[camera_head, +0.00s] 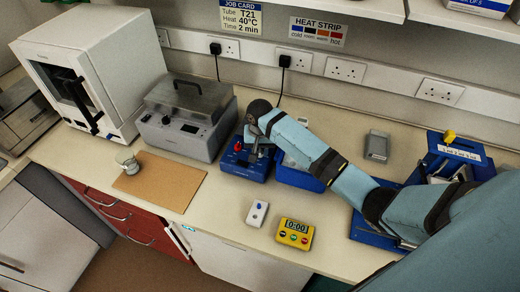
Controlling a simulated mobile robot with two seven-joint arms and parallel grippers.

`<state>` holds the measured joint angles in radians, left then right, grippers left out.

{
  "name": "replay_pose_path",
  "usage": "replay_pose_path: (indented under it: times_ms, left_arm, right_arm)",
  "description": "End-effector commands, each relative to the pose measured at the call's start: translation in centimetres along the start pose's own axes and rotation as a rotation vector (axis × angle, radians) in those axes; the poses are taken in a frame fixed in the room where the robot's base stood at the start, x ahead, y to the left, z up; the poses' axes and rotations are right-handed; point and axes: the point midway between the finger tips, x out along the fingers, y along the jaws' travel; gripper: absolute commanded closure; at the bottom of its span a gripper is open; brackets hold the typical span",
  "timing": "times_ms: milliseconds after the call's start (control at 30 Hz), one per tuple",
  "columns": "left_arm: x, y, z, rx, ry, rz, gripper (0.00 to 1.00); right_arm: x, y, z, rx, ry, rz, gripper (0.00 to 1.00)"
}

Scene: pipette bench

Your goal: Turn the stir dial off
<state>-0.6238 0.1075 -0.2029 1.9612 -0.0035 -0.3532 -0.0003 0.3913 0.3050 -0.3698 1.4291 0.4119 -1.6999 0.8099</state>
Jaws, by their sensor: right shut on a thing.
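A blue bench unit (246,170) stands at the middle of the bench, with a red knob (238,146) on its left side. My right arm reaches in from the right, and my right gripper (256,152) points down at the right part of this unit, just right of the red knob. It is shut on a small part there, which looks like the stir dial. The fingers and the arm hide that part, so its setting cannot be read. My left gripper is not in view.
A second blue unit (298,180) is partly under my arm. A grey lidded instrument (185,120), a beaker (127,162) on a brown mat (165,181), a white remote-like item (257,213) and a yellow timer (294,233) stand around. The front bench between mat and remote is clear.

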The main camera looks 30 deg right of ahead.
Motion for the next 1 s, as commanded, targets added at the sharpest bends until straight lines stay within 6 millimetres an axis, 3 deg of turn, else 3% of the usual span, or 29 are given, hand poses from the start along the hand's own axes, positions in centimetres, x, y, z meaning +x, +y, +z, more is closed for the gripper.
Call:
replay_pose_path:
  times_ms: [1000]
  left_arm:
    - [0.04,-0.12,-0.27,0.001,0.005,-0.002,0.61]
  right_arm:
    - [-0.08,0.06,-0.12,-0.968,0.002,0.002,0.97]
